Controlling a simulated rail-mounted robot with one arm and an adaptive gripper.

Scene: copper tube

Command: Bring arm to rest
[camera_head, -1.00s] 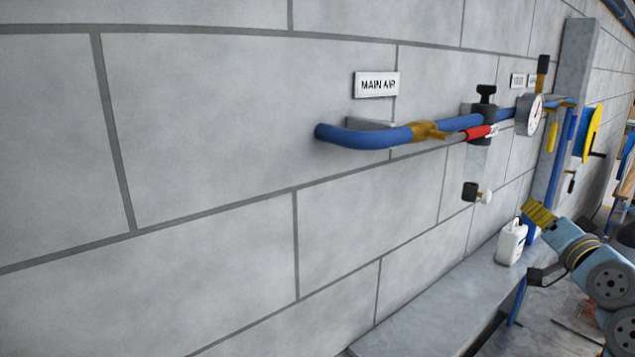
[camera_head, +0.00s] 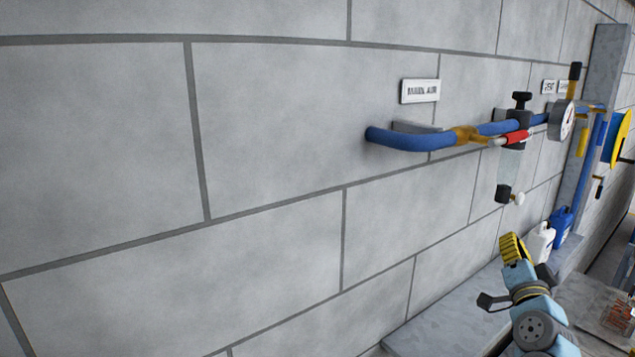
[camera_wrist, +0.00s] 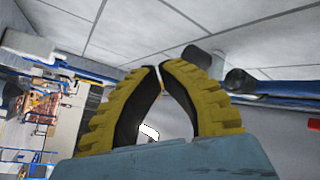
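My gripper (camera_head: 512,240) is at the lower right of the head view, with its yellow ribbed fingers pointing up. It is below the pipe run and apart from it, in front of the ledge. In the wrist view my gripper (camera_wrist: 160,67) has its two curved fingertips together, with an empty gap lower down between the fingers. No object is held. The blue pipe (camera_head: 408,140) runs along the wall above, with a brass-coloured fitting (camera_head: 467,136) and a red part (camera_head: 516,137) on it.
A filter unit (camera_head: 511,160) and a round gauge (camera_head: 562,120) hang on the pipe run. A white jug (camera_head: 540,241) and a blue jug (camera_head: 562,223) stand on the grey ledge (camera_head: 440,314) close behind my gripper. The wall at left is bare.

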